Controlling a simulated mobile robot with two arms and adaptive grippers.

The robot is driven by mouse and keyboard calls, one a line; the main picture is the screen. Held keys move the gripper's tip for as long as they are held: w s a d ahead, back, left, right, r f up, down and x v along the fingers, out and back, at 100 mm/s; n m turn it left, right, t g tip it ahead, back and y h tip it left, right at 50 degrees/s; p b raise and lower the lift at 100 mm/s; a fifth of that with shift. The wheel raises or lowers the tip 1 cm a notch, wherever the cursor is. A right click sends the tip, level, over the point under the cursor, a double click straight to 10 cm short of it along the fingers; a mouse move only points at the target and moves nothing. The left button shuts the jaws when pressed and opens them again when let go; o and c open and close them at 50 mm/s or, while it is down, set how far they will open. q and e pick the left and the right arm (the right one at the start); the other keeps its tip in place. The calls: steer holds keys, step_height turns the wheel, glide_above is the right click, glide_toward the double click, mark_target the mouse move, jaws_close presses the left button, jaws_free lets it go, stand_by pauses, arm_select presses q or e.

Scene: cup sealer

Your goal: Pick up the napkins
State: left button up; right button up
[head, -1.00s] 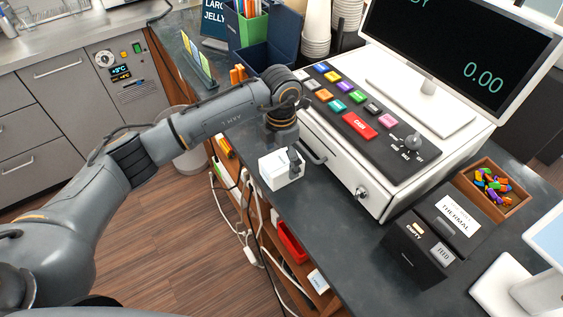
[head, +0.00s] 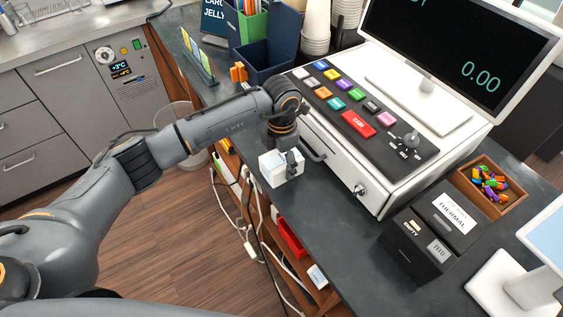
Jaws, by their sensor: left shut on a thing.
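The napkins (head: 271,175) show as a small white block near the front edge of the dark counter, just left of the cash register. My left gripper (head: 292,164) reaches down from above and is shut on the napkins at their right side. One finger shows against the block; the other is hidden. I cannot tell whether the block touches the counter. My right gripper is out of view.
The cash register (head: 345,170) stands close to the right of the gripper. Stacked cups (head: 316,30) and a blue box (head: 262,62) stand behind. Cables hang below the counter edge.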

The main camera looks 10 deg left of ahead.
arm_select(q)
steer(key=shift+r, duration=0.1)
steer(key=shift+r, duration=0.2)
step_height(320, 180, up, 2)
steer(key=shift+w+b, duration=0.1)
steer(key=shift+b, duration=0.45)
steer(key=s+r+b, duration=0.1)
steer(key=r, duration=0.1)
steer(key=s+r+b, duration=0.1)
steer(key=s+r, duration=0.1)
steer(key=s+r+b, duration=0.1)
steer(key=shift+s+a+r, duration=0.4)
steer(key=s+a+r+b, duration=0.1)
steer(key=s+r, duration=0.3)
steer(key=s, duration=0.5)
steer(key=shift+s+a+r+b, duration=0.15)
steer(key=shift+a+r+b, duration=0.1)
steer(key=shift+b, duration=0.6)
